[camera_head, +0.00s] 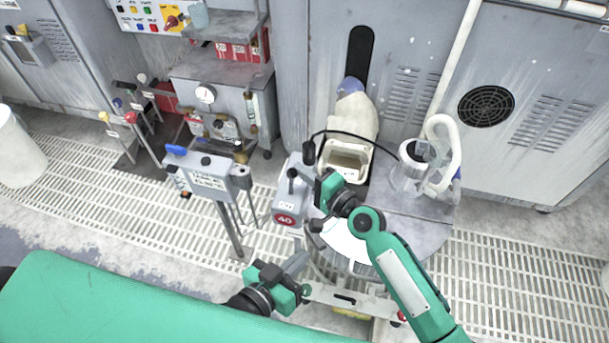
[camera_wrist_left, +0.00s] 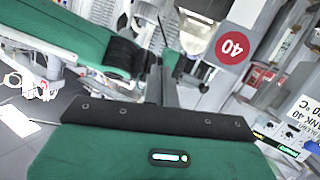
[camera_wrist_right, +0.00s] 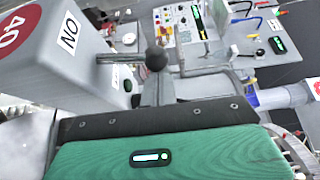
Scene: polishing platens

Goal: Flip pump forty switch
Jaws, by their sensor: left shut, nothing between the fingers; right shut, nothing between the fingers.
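The pump forty switch is a grey box (camera_head: 285,190) with a round red "40" sign (camera_head: 286,219) and a small white label. Its lever has a black ball knob (camera_head: 292,173). In the right wrist view the knob (camera_wrist_right: 156,59) sits on a rod out of the box's side (camera_wrist_right: 105,90), just past my shut right fingers (camera_wrist_right: 158,88); I cannot tell whether they touch. My right gripper (camera_head: 313,187) is right beside the box. My left gripper (camera_head: 300,262) is shut and empty, below the box. The left wrist view shows the "40" sign (camera_wrist_left: 233,44) beyond its fingers (camera_wrist_left: 166,65).
A round grey table (camera_head: 405,215) with a clear pitcher (camera_head: 408,172) and a cream container (camera_head: 347,160) stands right of the box. A grey panel on a post (camera_head: 212,178) stands left. Grey cabinets (camera_head: 530,60) line the back. Grated floor (camera_head: 120,210) lies left.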

